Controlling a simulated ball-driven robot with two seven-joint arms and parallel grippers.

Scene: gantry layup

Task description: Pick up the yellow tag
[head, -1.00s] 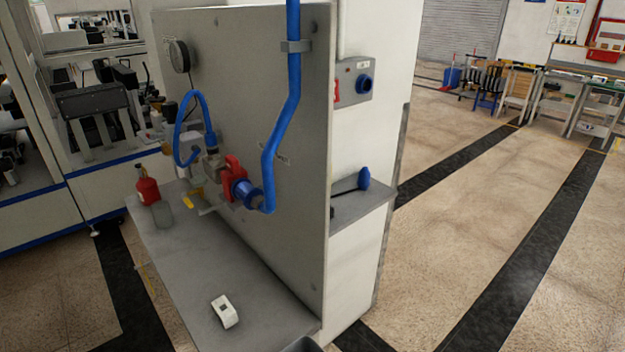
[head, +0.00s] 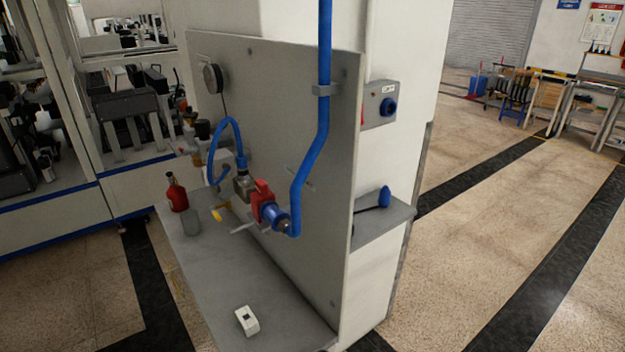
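A small yellow piece (head: 221,211) shows below the pipe fittings on the upright grey panel, just above the grey shelf. It is too small to tell for certain whether it is the yellow tag, or whether it hangs or rests. A red valve body (head: 263,199) with a blue fitting (head: 275,214) is to its right, joined to a blue pipe (head: 324,110). Neither of my grippers is in view.
The grey shelf (head: 215,290) holds a red bottle (head: 177,193), a small grey container (head: 191,222) and a white device (head: 247,320). A blue-ended tool (head: 384,197) lies on a side ledge (head: 375,225). Open floor (head: 490,235) lies to the right.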

